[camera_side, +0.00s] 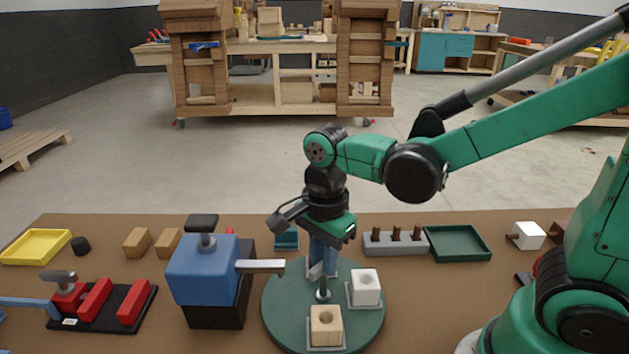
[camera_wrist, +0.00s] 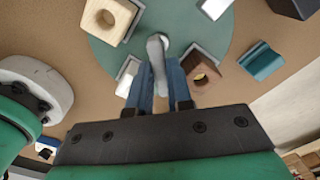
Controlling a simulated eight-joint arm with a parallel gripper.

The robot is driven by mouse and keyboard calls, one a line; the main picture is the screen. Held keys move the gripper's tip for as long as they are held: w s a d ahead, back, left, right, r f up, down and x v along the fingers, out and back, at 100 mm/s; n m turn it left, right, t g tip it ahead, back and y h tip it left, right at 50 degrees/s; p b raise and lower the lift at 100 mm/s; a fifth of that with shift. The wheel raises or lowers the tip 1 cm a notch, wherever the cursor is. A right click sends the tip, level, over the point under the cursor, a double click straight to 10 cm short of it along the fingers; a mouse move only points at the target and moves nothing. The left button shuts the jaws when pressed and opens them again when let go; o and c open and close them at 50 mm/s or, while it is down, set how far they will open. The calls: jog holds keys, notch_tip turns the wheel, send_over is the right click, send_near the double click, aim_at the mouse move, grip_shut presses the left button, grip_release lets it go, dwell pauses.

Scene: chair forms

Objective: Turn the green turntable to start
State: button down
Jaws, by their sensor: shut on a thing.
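The green turntable (camera_side: 286,320) is a flat round disc at the front of the brown table. It also fills the upper middle of the wrist view (camera_wrist: 120,52). A grey post handle (camera_side: 322,291) rises near its middle. My gripper (camera_side: 322,272) points down over the disc. In the wrist view, its blue fingers (camera_wrist: 163,85) are shut on the grey handle (camera_wrist: 157,52). A pale wood block with a hole (camera_side: 326,325) and a white block (camera_side: 365,287) sit on the turntable. A brown block with a hole (camera_wrist: 202,78) shows in the wrist view.
A blue block-shaped fixture (camera_side: 203,268) with a grey bar stands close left of the turntable. A red clamp fixture (camera_side: 95,300) is farther left. Behind are a grey peg rack (camera_side: 396,248), a dark green tray (camera_side: 458,243) and a teal block (camera_side: 286,238). A yellow tray (camera_side: 36,246) is far left.

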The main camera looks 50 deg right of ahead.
jog(key=shift+d, duration=0.1)
dwell(0.3)
jog(key=c, duration=0.8)
grip_release()
jog(key=shift+r, duration=2.8)
